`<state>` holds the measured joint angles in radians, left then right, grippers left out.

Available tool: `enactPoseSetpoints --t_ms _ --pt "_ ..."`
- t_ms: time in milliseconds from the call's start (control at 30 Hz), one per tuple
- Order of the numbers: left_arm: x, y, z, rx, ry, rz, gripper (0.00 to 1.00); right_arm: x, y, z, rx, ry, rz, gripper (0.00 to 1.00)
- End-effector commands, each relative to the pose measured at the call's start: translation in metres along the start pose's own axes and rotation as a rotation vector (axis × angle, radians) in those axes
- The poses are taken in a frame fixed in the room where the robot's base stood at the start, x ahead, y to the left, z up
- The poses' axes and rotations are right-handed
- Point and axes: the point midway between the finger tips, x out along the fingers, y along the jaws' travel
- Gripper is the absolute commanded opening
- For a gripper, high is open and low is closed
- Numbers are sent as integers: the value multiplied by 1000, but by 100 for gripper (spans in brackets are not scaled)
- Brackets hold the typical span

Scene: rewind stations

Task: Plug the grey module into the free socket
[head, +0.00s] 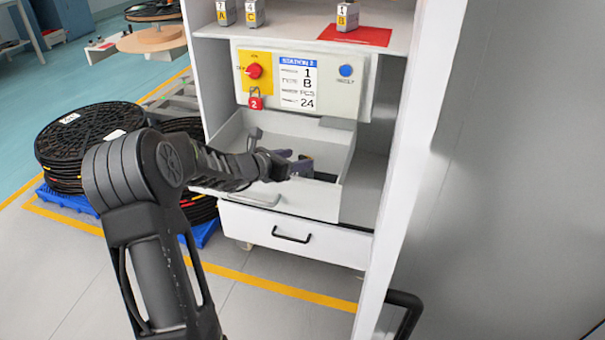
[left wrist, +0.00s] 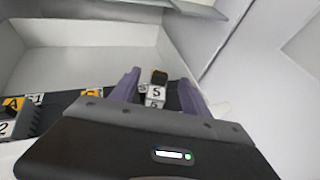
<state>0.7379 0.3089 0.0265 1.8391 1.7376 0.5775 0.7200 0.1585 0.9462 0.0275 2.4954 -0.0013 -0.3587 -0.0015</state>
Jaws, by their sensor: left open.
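My left gripper (head: 295,162) reaches into the open drawer (head: 345,190) below the station panel. In the left wrist view its two fingers (left wrist: 160,80) are open, one on each side of a small module labelled 5 (left wrist: 156,91). The module has a dark top; whether the fingers touch it I cannot tell. Grey modules with number and letter labels stand on the shelf: one at the left (head: 225,12), one beside it (head: 254,13), and one on a red mat (head: 347,16). I cannot make out a free socket. My right gripper is not in view.
More labelled modules (left wrist: 12,103) lie at the left of the drawer. The cabinet's side wall (head: 405,170) rises close on the right. Black reels (head: 85,140) stack at the left.

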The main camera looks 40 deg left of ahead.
Motion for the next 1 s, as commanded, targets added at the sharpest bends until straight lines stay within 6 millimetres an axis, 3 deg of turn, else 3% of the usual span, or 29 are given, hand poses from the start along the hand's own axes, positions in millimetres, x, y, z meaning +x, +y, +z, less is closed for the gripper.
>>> enactPoseSetpoints --t_ms 100,300,867,1000 --pt "20 0 -3 -1 1 -1 55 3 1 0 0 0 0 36" --pt "37 0 -1 0 0 0 55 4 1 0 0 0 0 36" --pt "37 0 -1 0 1 0 55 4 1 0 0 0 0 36" --pt "37 0 -1 0 1 0 45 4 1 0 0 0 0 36"
